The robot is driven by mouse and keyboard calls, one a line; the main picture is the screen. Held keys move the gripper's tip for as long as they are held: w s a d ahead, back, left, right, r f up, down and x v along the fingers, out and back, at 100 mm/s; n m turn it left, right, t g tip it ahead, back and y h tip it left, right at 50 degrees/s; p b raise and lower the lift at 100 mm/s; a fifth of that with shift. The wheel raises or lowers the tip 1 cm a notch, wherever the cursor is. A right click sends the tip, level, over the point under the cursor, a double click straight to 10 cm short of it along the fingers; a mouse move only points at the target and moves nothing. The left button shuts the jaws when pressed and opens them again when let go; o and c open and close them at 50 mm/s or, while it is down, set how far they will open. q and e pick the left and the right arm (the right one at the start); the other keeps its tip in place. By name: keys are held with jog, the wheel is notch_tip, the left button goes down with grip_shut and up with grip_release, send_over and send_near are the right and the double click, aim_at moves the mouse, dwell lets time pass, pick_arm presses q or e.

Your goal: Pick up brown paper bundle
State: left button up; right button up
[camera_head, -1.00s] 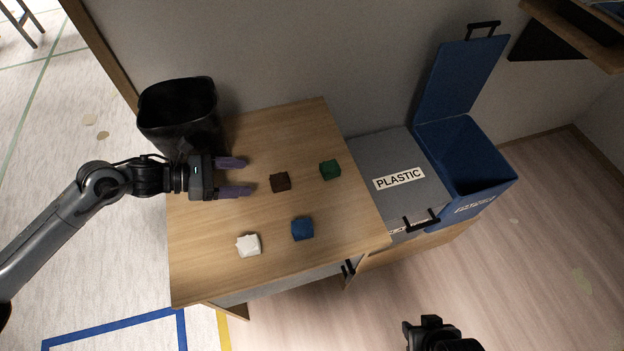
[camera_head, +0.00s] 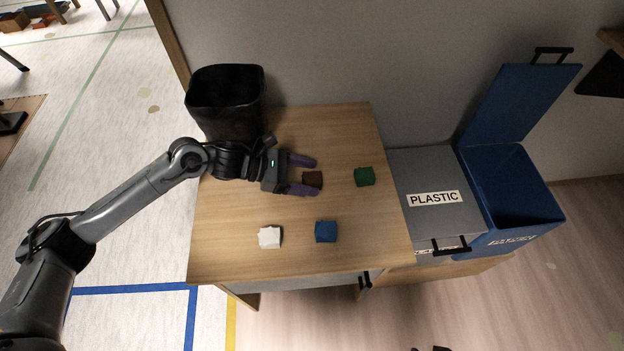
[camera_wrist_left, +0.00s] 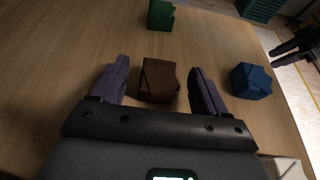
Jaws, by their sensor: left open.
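The brown paper bundle (camera_head: 313,179) lies on the wooden table. My left gripper (camera_head: 308,175) is open, with its purple fingers pointing right toward the bundle in the head view. In the left wrist view the brown bundle (camera_wrist_left: 159,80) sits between the two open fingers of the left gripper (camera_wrist_left: 159,82), with a visible gap on the right side.
A green bundle (camera_head: 364,176), a blue bundle (camera_head: 326,231) and a white bundle (camera_head: 270,237) lie on the table (camera_head: 225,255). A black bin (camera_head: 226,103) stands behind my left wrist. A grey bin marked PLASTIC (camera_head: 435,217) and an open blue bin (camera_head: 509,190) are to the right.

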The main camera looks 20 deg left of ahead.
pick_arm(q)
jog(key=shift+x, duration=1.05)
jog(key=c, duration=1)
jog(key=shift+c, duration=0.2)
